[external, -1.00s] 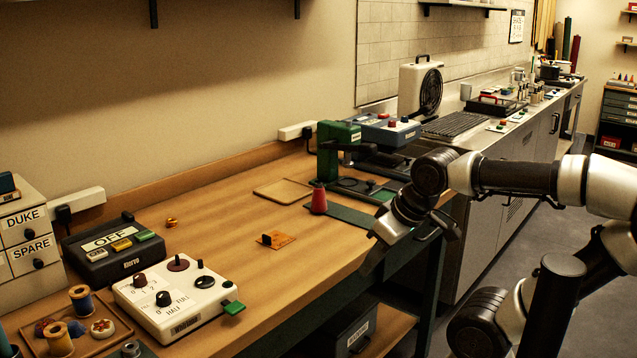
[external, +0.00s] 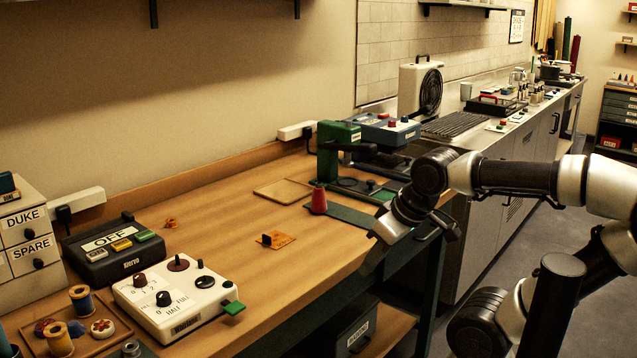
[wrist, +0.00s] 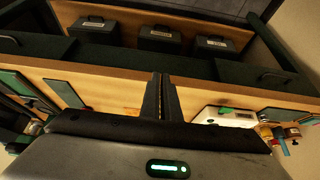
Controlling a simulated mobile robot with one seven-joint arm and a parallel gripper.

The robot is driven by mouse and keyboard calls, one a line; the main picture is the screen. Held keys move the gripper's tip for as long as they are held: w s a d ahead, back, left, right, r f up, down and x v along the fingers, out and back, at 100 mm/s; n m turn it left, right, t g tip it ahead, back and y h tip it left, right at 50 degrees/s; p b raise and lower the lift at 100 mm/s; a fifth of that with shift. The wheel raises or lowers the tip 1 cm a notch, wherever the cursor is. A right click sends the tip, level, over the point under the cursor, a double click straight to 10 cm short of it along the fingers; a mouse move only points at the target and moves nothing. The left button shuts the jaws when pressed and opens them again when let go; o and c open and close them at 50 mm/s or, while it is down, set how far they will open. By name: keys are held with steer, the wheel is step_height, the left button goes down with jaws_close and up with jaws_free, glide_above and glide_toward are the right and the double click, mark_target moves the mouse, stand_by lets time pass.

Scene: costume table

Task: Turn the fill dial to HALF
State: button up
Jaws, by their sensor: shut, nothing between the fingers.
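The white control box (external: 178,296) stands at the front left of the wooden table. It has a dark red-brown knob, a black knob (external: 163,298) beside a scale that seems to read 0, HALF, FULL, a dark red disc, a black ring and a green tab. The black knob's pointer is too small to read. My gripper (external: 369,264) points down at the table's front edge, well right of the box, touching nothing. In the wrist view its fingers (wrist: 161,97) are together and empty. The white box (wrist: 228,117) shows there partly, right of them.
A black OFF box (external: 113,250) stands behind the white box. A tray of spools (external: 108,345) is at its left. The table's middle front is clear.

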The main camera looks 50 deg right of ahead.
steer(key=o, duration=0.7)
steer(key=r, duration=0.1)
steer(key=w+r+p, duration=0.1)
steer(key=r+p, duration=0.1)
steer(key=shift+w+a, duration=0.25)
steer(key=shift+a, duration=0.1)
steer(key=shift+o, duration=0.8)
steer(key=w+a+r+n+g+p, duration=0.1)
steer(key=w+a+r+p, duration=0.2)
steer(key=w+r+p, duration=0.2)
step_height(320, 180, up, 2)
steer(key=shift+w+r, duration=0.25)
steer(key=shift+w, duration=0.05)
steer(key=w+a+r+n+g+p, duration=0.2)
steer(key=w+a+r+p, duration=0.55)
steer(key=w+a, duration=0.2)
steer(key=n+g+p, duration=0.2)
steer(key=g+p, duration=0.1)
steer(key=p, duration=1)
glide_above(162, 294)
step_height(162, 294, down, 2)
step_height(162, 294, down, 17)
steer(key=shift+f, duration=0.2)
jaws_close()
